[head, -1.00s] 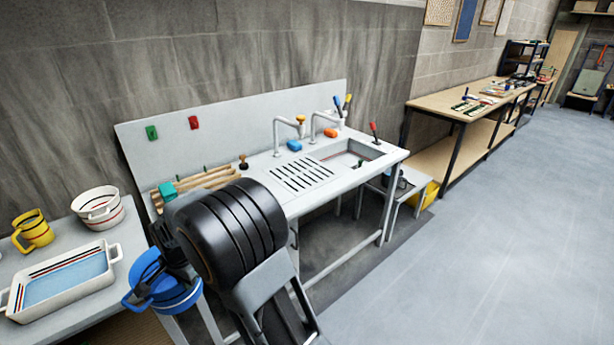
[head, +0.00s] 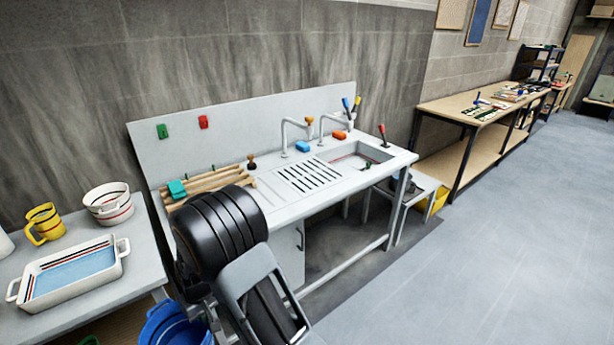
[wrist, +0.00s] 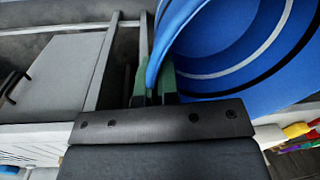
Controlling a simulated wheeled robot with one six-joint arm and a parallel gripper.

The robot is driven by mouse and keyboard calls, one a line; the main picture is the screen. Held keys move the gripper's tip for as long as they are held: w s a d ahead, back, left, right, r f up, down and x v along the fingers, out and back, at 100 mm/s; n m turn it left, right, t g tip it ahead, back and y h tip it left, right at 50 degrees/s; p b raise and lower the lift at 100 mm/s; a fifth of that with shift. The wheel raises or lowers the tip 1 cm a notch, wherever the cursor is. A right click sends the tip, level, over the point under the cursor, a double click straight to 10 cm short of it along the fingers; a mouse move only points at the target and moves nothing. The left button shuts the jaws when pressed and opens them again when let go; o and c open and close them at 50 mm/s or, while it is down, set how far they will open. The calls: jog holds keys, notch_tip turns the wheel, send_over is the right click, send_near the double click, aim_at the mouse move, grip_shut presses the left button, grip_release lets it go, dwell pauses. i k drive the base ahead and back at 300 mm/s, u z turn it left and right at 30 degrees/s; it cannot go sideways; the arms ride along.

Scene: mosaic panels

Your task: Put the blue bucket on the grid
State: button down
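The blue bucket (head: 172,327) shows at the bottom of the head view, below and in front of the workbench and partly cut off by the frame edge. In the wrist view the bucket (wrist: 235,50), with a white and dark stripe, fills the upper right. My gripper (wrist: 153,78) has its green-tipped fingers either side of the bucket's rim and looks shut on it. In the head view my arm hides the gripper. The grid (head: 308,176) is a slotted panel in the white sink counter, bare, right of my arm and well above the bucket.
Wooden rollers with a teal sponge (head: 177,189) lie on the counter left of the grid. Two taps stand behind it, with a blue sponge (head: 302,147) nearby; the sink basin (head: 358,160) is to the right. A left table holds a tray (head: 30,290), bowl (head: 108,207) and yellow mug (head: 46,224).

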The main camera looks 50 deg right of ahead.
aim_at(309, 174)
jog(key=u, duration=2.8)
jog(key=k, duration=2.35)
jog(key=z, duration=1.95)
